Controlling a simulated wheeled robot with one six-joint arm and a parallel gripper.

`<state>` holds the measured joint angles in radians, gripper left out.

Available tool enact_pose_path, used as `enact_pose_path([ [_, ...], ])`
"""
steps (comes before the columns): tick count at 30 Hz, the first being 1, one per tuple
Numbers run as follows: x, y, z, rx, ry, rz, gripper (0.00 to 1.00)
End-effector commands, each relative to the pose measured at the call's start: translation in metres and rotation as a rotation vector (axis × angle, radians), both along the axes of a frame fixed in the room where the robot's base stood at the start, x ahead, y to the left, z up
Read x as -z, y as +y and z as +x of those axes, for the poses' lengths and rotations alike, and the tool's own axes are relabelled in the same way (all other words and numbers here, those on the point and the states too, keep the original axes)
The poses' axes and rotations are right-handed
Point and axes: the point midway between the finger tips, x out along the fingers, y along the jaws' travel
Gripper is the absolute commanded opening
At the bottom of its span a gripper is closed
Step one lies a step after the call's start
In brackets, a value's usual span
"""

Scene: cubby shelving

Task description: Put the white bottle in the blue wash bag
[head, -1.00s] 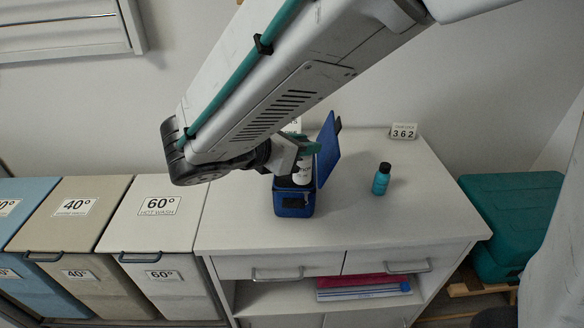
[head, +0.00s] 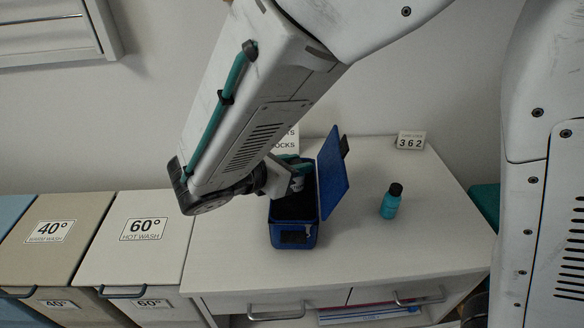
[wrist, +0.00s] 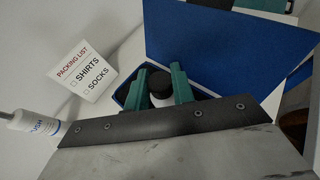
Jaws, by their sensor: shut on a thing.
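The blue wash bag (head: 293,237) stands open on the white cabinet top, its lid raised on the right; the lid (wrist: 235,50) fills much of the wrist view. My gripper (head: 297,179) points down at the bag's mouth, towards its back. In the wrist view the teal fingers of my gripper (wrist: 160,92) are closed around the black-capped white bottle (wrist: 161,80). Its black top shows between them, and most of its body is hidden. I cannot tell whether the bottle touches the bag's floor.
A teal bottle (head: 391,202) with a black cap stands right of the bag. A packing-list card (wrist: 83,70) stands behind the bag. Another white bottle (wrist: 34,124) shows at the wrist view's left. A "362" sign (head: 411,140) stands at the back. Laundry bins (head: 135,237) adjoin on the left.

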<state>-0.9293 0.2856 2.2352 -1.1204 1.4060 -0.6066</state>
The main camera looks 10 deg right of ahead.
Motion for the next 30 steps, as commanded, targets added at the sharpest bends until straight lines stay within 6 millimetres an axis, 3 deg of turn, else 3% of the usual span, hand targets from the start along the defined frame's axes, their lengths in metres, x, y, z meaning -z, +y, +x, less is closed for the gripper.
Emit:
enact_pose_path([
  [6, 0.029, 0.001, -0.001, -0.003, 0.003, -0.003, 0.01],
  [28, 0.042, 0.001, -0.001, -0.002, 0.002, -0.001, 0.01],
  [29, 0.042, 0.001, -0.001, -0.002, 0.002, -0.001, 0.27],
  [30, 0.043, 0.001, -0.001, -0.002, 0.003, -0.001, 0.38],
])
